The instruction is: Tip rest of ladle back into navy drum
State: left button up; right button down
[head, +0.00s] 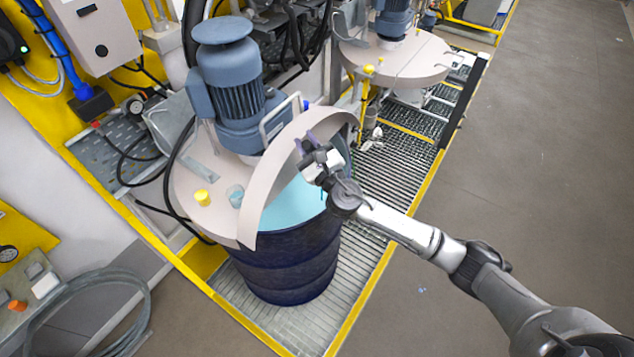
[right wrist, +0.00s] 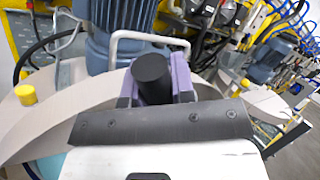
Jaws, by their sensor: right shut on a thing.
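The navy drum (head: 288,262) stands on the grating under an agitator lid, its front side open. Light cyan liquid (head: 300,203) shows inside it. My right gripper (head: 307,146) is over the drum's right side, by the upright curved lid flange. In the right wrist view its purple fingers (right wrist: 153,88) are shut on a black round handle (right wrist: 152,70), seen nearly end-on, which I take to be the ladle's. The ladle's bowl is hidden, so I cannot tell its tilt or what is in it. My left gripper is not in view.
A blue-grey motor (head: 230,85) and a bent metal handle (head: 283,120) stand on the lid close to my right gripper. A yellow cap (head: 202,198) sits on the lid. A second agitator lid (head: 400,62) is behind. The floor at right (head: 530,150) is clear.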

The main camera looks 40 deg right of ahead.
jog(key=shift+a+f, duration=0.1)
jog(key=shift+a, duration=0.1)
jog(key=shift+a+f+n, duration=0.2)
jog(key=shift+a+n, duration=0.25)
jog(key=shift+n, duration=0.05)
jog(key=shift+s+a+f, duration=0.1)
jog(key=shift+a, duration=0.05)
jog(key=shift+a+f+n+y, duration=0.35)
jog(key=shift+a+n, duration=0.25)
jog(key=shift+a, duration=0.15)
jog(key=shift+s+a+f, duration=0.1)
jog(key=shift+a, duration=0.05)
jog(key=shift+a+f+n+y+b, duration=0.3)
jog(key=shift+a+f+n+y, duration=0.1)
jog(key=shift+a+n, duration=0.2)
jog(key=shift+s+a+f, duration=0.1)
jog(key=shift+a+f, duration=0.1)
